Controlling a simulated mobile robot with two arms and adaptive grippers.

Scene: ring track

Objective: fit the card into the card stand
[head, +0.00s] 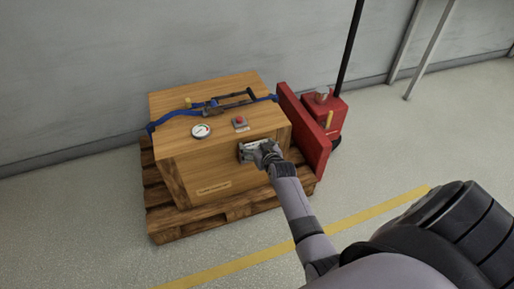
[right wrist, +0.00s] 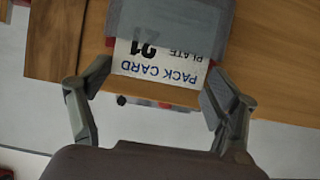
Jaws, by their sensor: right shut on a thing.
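The card (right wrist: 158,68) is white with blue and black print reading "PACK CARD", upside down in the right wrist view. My right gripper (head: 262,148) is at the near face of the wooden crate (head: 205,173), close to its top edge. In the right wrist view the gripper's fingers (right wrist: 155,92) are shut on the card, one at each side. A grey piece (right wrist: 170,20) covers or shades the card's far part; I cannot tell whether it is the card stand. In the head view a small dark-and-white piece (head: 244,153) shows beside my fingers. My left gripper is not in view.
The floor in front is clear.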

